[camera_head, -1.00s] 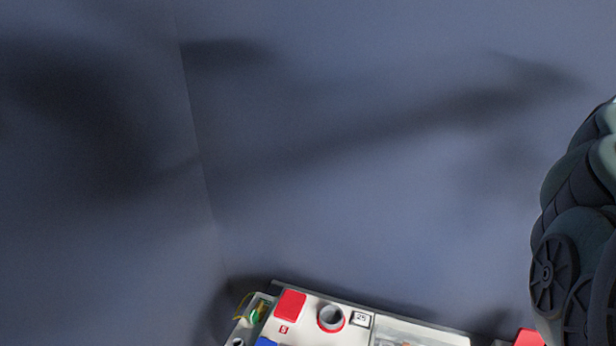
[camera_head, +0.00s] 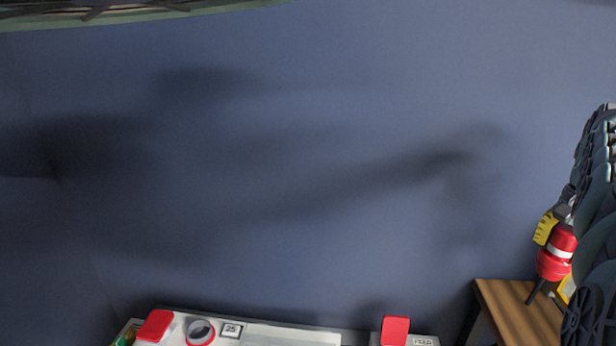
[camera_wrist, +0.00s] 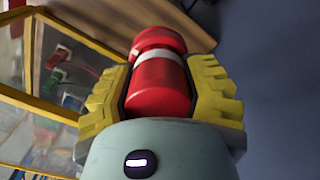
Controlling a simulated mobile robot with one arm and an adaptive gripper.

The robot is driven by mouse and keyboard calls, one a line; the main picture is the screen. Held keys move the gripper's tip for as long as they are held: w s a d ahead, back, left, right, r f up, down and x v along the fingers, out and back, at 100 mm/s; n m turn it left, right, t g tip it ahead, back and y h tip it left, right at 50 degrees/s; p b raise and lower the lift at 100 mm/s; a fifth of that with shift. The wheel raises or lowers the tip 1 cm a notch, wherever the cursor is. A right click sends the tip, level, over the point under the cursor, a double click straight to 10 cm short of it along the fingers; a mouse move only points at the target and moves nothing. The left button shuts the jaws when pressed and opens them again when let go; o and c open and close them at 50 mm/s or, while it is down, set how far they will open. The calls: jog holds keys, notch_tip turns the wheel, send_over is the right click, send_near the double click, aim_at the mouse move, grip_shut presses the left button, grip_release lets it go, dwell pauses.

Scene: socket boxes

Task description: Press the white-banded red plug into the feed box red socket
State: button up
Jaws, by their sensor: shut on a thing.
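The red plug with a white band (camera_head: 562,243) is in my gripper (camera_head: 556,262) at the right of the head view. The wrist view shows the plug (camera_wrist: 160,85) lengthwise between the yellow finger pads of my gripper (camera_wrist: 165,78), which is shut on it. The feed box (camera_head: 424,340), labelled FEED, is at the bottom edge of the head view, mostly cut off. Its red lid (camera_head: 395,330) shows; its red socket does not. The plug is up and to the right of the feed box, apart from it.
A wooden tabletop (camera_head: 515,310) lies below my gripper. A yellow-framed clear case (camera_wrist: 75,75) is left in the wrist view. The blue wall is bare.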

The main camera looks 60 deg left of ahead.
aim_at(548, 252)
jog(key=shift+a+f+b, duration=0.15)
jog(key=shift+a+f, duration=0.3)
jog(key=shift+f, duration=0.2)
jog(key=shift+a+f+b, duration=0.15)
jog(key=shift+a+f, duration=0.25)
jog(key=shift+f, duration=0.2)
jog(key=shift+s+a+f+b, duration=0.25)
jog(key=shift+a+f, duration=0.2)
jog(key=shift+f, duration=0.2)
jog(key=shift+s+a+f+b, duration=0.15)
jog(key=shift+s+a+f, duration=0.1)
jog(key=shift+a+f, duration=0.25)
jog(key=shift+f, duration=0.15)
jog(key=shift+s+a+f+b, duration=2.1)
jog(key=shift+s+a+f, duration=0.5)
jog(key=shift+f, duration=2.25)
jog(key=shift+s+a+f+b, duration=2.25)
jog(key=shift+s+f, duration=0.6)
jog(key=shift+f, duration=2)
jog(key=shift+s+a+f+b, duration=2)
jog(key=shift+s+a+f, duration=0.65)
jog(key=shift+f, duration=2.2)
jog(key=shift+d+f, duration=0.1)
jog(key=shift+f, duration=0.1)
